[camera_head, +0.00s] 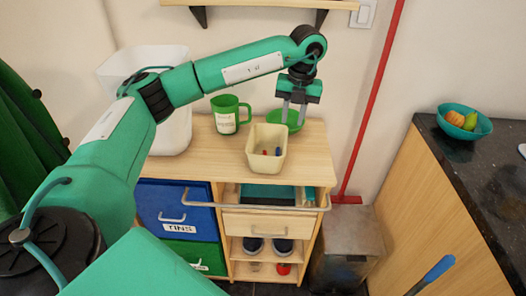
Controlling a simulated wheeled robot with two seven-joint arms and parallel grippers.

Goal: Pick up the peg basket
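The peg basket (265,165) is a small cream tub on the wooden cabinet top, near its front edge. A few small red and blue pieces lie inside it. My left gripper (294,122) points down just behind and to the right of the basket's far rim, in front of a green bowl or plate (273,115). Its two grey fingers are apart with nothing seen between them. I cannot tell how high the fingertips are or whether they touch anything. My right gripper is not in view.
A green mug (226,114) stands left of the basket, and a large white bin (172,133) further left. The wooden top (312,160) is clear at right. A red pole (371,100) leans beside the cabinet. A dark counter (470,155) holds a teal fruit bowl (480,128).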

